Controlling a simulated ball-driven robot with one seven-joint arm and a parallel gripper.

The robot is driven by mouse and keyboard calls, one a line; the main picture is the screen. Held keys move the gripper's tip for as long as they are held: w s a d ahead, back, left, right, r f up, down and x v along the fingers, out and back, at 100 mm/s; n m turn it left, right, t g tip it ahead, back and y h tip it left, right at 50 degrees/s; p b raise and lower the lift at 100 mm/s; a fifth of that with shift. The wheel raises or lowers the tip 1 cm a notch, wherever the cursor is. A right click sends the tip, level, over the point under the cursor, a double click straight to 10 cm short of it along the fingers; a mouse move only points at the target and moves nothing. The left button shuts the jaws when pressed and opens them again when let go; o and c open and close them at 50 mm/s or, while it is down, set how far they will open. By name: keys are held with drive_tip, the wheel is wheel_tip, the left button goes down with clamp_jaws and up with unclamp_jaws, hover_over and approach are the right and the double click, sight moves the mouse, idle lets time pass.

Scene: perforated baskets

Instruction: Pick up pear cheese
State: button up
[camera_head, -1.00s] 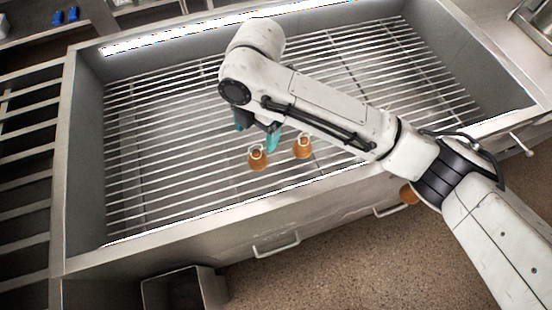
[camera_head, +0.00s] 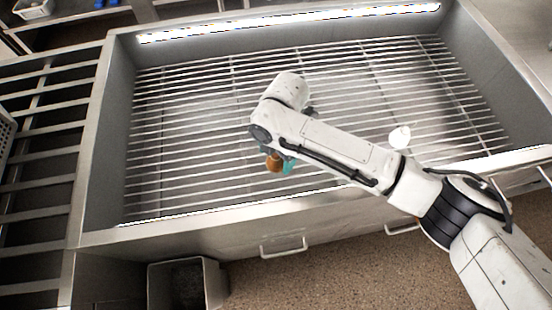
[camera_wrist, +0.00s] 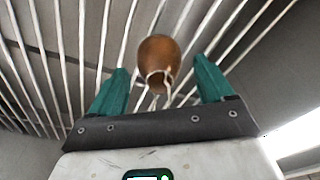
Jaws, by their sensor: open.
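A brown-orange pear cheese (camera_head: 274,163) with a pale loop at its top shows on the barred rack, just below my wrist in the head view. In the wrist view the pear cheese (camera_wrist: 158,60) lies between and slightly beyond the teal fingertips, its pale loop end toward me. My gripper (camera_wrist: 161,72) is open, with a finger on each side of it and visible gaps. In the head view my gripper (camera_head: 287,166) is mostly hidden behind the arm, with one teal finger beside the cheese.
The metal rack (camera_head: 190,150) sits inside a steel basin with raised walls (camera_head: 235,218). A white rounded object (camera_head: 400,136) rests on the rack to the right, beyond my arm. The rack's left side is clear. A metal bin (camera_head: 187,285) stands below the front.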

drive_tip(key=shift+c, duration=0.5)
drive_tip(key=c, duration=1.2)
drive_tip(key=shift+o, duration=0.2)
wheel_tip(320, 180, up, 10)
drive_tip(key=shift+r, duration=0.1)
